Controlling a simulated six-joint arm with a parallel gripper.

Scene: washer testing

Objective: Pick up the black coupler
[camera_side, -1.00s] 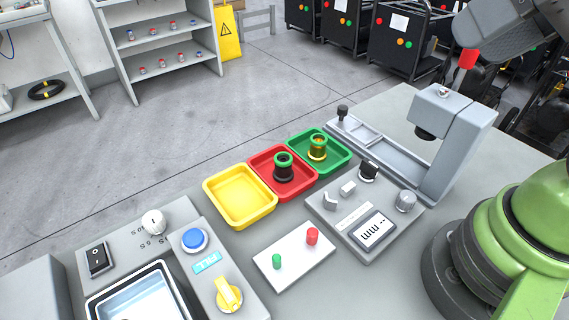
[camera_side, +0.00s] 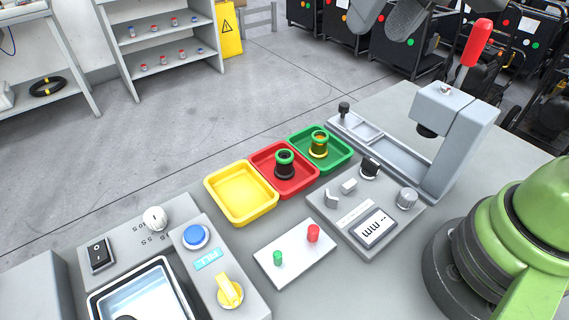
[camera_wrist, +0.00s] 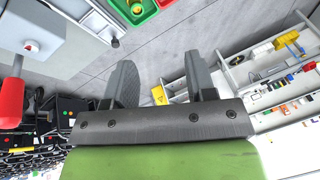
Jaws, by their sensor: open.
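The black coupler (camera_side: 284,171) is a dark spool with a green rim. It stands upright in the red tray (camera_side: 256,157), the middle one of three trays, in the side view. A brass-coloured coupler with a green rim (camera_side: 319,148) stands in the green tray (camera_side: 345,158). My gripper (camera_wrist: 160,60) is open and empty in the wrist view, its two grey fingers well apart over the floor and shelves. The black coupler is not seen in the wrist view.
The yellow tray (camera_side: 216,196) is empty. A grey press (camera_side: 455,130) with a red lever (camera_side: 476,42) stands on the right. A meter box (camera_side: 375,228), a plate with red and green terminals (camera_side: 300,262) and a control panel (camera_side: 208,272) sit in front of the trays.

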